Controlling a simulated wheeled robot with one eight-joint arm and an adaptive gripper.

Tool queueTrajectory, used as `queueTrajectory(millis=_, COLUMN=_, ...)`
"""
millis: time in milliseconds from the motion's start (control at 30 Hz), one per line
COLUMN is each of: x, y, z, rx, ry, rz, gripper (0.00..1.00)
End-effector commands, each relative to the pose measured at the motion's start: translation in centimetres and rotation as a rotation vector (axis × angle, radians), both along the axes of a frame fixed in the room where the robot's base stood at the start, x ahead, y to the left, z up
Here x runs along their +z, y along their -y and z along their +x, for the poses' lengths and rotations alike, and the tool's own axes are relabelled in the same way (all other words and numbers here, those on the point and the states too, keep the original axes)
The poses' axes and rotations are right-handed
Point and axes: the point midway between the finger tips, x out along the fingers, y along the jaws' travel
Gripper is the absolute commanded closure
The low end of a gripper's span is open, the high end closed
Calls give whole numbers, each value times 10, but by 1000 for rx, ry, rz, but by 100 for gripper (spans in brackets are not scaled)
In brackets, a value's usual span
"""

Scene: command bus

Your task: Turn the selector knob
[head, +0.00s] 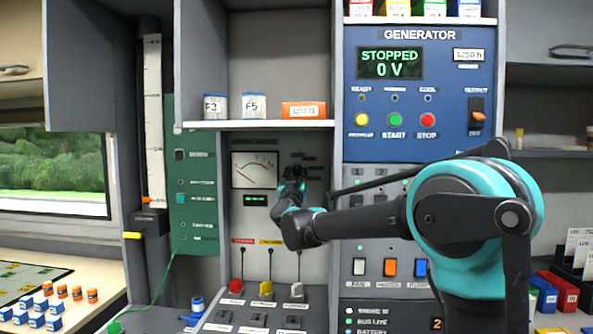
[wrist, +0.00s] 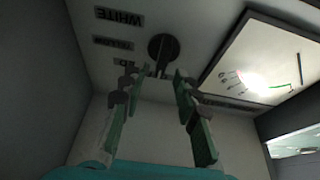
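The selector knob (wrist: 163,46) is a dark round knob on the grey panel, with printed labels beside it, one reading WHITE (wrist: 120,17). My gripper (wrist: 155,72) is open in the wrist view, with its two green-backed fingers apart and nothing seen between them. The fingertips point at the knob and appear just short of it, one to each side; I cannot tell whether they touch it. In the head view my gripper (head: 296,178) is up against the panel right of the meter and largely hides the knob.
The analog meter (head: 254,170) is left of the knob; it shows in the wrist view (wrist: 262,62) too. A shelf (head: 260,125) with cans and an orange box juts out above. Levers (head: 267,287) stand below. The blue generator panel (head: 419,95) is upper right.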

Motion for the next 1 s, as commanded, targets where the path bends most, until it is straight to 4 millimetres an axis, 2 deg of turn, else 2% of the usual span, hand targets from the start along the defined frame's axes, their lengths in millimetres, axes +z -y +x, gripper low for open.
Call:
queueTrajectory(millis=200, x=8, y=0, z=19, rx=-1, ry=0, rz=0, gripper=69)
queueTrajectory(millis=533, x=9, y=0, z=22, rx=0, ry=0, rz=0, gripper=69)
queueTrajectory(millis=800, x=9, y=0, z=21, rx=0, ry=0, rz=0, gripper=100)
queueTrajectory(millis=1000, x=9, y=0, z=22, rx=0, ry=-1, rz=0, gripper=100)
